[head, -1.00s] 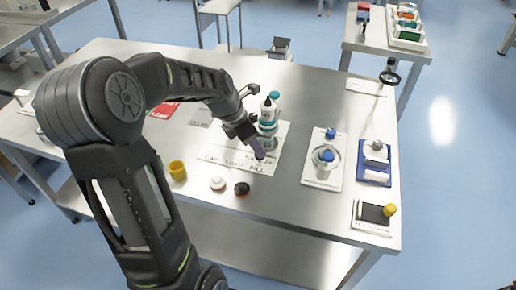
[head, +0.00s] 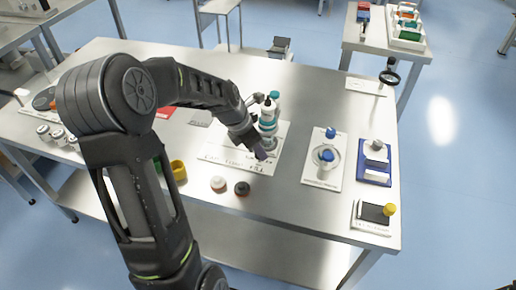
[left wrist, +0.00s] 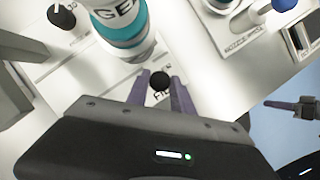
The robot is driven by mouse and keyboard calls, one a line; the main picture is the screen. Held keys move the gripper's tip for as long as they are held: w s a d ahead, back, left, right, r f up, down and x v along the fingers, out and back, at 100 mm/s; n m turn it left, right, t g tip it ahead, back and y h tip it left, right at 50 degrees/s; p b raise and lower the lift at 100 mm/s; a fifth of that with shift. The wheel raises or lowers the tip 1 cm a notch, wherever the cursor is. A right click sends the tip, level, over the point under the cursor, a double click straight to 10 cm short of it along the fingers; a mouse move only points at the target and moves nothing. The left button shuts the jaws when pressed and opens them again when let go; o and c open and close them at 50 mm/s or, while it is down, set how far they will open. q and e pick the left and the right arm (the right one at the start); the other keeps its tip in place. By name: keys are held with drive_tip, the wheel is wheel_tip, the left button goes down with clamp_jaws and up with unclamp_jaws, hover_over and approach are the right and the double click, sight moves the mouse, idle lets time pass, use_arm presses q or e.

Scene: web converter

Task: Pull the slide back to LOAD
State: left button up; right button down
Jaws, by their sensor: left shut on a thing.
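A white plate (head: 215,154) with printed labels lies on the table, with a white and teal bottle (head: 268,118) standing at its back. The slide's round black knob (left wrist: 160,80) shows in the left wrist view, in front of the bottle and beside a partly covered label starting "FI". My left gripper (head: 262,153) is low over the front of the plate. In the left wrist view its purple fingers (left wrist: 160,90) are on both sides of the knob, shut on it. A dark gripper-like part (left wrist: 300,108), apparently my right gripper, shows at that view's right edge; its jaws are unclear.
A yellow cup (head: 179,170), a pale cap (head: 218,184) and a black cap (head: 242,188) stand in front of the plate. A white board with a blue-topped fixture (head: 327,157) and a blue holder (head: 374,178) are to the right. Bare table lies between plate and board.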

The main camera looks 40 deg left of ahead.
use_arm(q)
clamp_jaws()
drive_tip(key=shift+a, duration=0.1)
idle(0.8)
drive_tip(key=a, duration=0.2)
drive_tip(key=s+a, duration=0.1)
drive_tip(key=a, duration=0.1)
drive_tip(key=s+a, duration=0.1)
drive_tip(key=a, duration=0.2)
drive_tip(key=shift+s, duration=0.25)
drive_tip(key=o, duration=0.8)
unclamp_jaws()
drive_tip(key=shift+r, duration=0.15)
drive_tip(key=v, duration=0.7)
drive_tip(key=shift+r, duration=0.25)
drive_tip(key=shift+s, duration=0.1)
